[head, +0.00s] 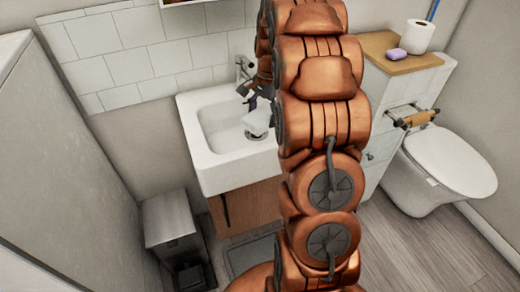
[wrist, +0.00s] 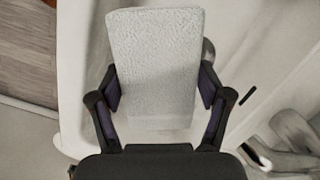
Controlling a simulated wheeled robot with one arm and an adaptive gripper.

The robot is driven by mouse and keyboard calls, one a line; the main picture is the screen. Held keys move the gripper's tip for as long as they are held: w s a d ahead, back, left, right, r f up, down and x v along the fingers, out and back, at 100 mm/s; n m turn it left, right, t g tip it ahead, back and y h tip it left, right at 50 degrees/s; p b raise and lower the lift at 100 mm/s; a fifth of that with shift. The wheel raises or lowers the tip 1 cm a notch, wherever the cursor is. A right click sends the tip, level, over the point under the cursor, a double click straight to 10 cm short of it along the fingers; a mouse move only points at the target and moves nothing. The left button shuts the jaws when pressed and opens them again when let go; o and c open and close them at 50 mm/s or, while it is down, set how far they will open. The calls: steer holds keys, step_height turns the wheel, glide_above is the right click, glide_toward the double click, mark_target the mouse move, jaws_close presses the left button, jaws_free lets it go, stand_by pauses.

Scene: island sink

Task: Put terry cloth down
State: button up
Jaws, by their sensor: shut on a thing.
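The terry cloth (wrist: 153,62) is a pale, textured rectangular piece between the two fingers of my gripper (wrist: 163,100) in the wrist view. The fingers press its left and right sides, so my gripper is shut on it. In the head view the white terry cloth (head: 257,121) shows beside my gripper (head: 254,104), over the white sink (head: 192,135). I cannot tell whether the cloth touches the basin. My arm hides part of the sink's right side.
A faucet (head: 243,66) stands at the sink's back. A metal bin (head: 168,217) is on the floor at left.

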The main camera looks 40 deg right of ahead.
steer(key=shift+d+f, duration=0.25)
steer(key=shift+f, duration=0.1)
steer(key=shift+f+p, duration=0.55)
steer(key=shift+f, duration=4.2)
steer(key=shift+f, duration=0.15)
steer(key=o, duration=1.2)
